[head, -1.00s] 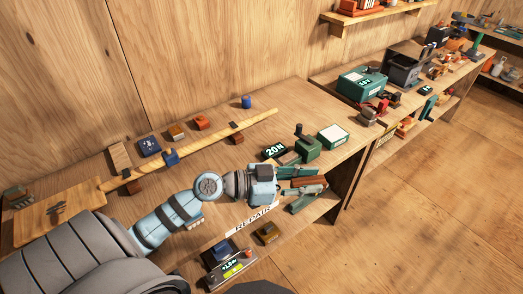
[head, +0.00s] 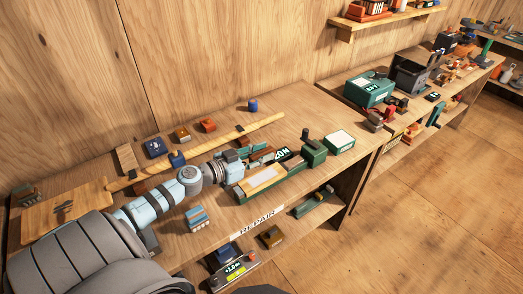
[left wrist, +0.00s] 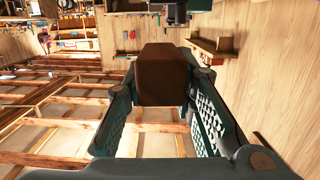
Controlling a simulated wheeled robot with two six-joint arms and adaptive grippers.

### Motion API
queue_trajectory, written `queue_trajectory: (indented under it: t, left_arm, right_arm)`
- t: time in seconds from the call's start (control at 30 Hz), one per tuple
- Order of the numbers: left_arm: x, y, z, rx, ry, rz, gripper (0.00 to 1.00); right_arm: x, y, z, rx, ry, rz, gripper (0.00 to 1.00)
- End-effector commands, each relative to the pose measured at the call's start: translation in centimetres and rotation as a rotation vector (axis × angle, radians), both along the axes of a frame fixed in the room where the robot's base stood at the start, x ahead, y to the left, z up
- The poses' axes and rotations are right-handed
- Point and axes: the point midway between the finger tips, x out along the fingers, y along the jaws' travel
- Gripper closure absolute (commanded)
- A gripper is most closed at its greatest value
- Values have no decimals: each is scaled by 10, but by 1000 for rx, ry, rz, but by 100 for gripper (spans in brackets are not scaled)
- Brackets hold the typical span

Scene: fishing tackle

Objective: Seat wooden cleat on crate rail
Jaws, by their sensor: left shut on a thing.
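My left gripper (head: 262,155) reaches over the repair bench from the left. Its teal fingers are shut on a brown wooden block, the cleat, which shows as a dark brown block (left wrist: 163,75) between the two fingers in the left wrist view. In the head view the cleat is mostly hidden by the fingers. A long green-edged piece with a pale wooden top (head: 264,179) lies just in front of the gripper, near the bench's front edge. I cannot tell for sure whether it is the crate rail. The right gripper is not in view.
A green block with a dark handle (head: 313,150) stands right of the gripper, with a green-white box (head: 340,141) beyond it. A long wooden strip (head: 225,143) runs behind my arm. A blue-striped item (head: 197,217) is near the front edge.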

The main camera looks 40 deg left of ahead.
Motion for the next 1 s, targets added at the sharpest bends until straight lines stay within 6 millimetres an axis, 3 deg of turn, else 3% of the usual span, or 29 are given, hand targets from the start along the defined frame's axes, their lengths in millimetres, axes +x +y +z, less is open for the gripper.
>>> queue_trajectory:
  t: [0.2, 0.4, 1.0]
  left_arm:
    - [0, -1, -35, -2, -1, -2, 100]
    - [1, 0, -54, -2, -2, -2, 100]
    - [1, -1, -56, -1, -2, -3, 100]
  right_arm:
    - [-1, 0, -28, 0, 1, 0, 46]
    - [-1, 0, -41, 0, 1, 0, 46]
    - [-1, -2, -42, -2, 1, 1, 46]
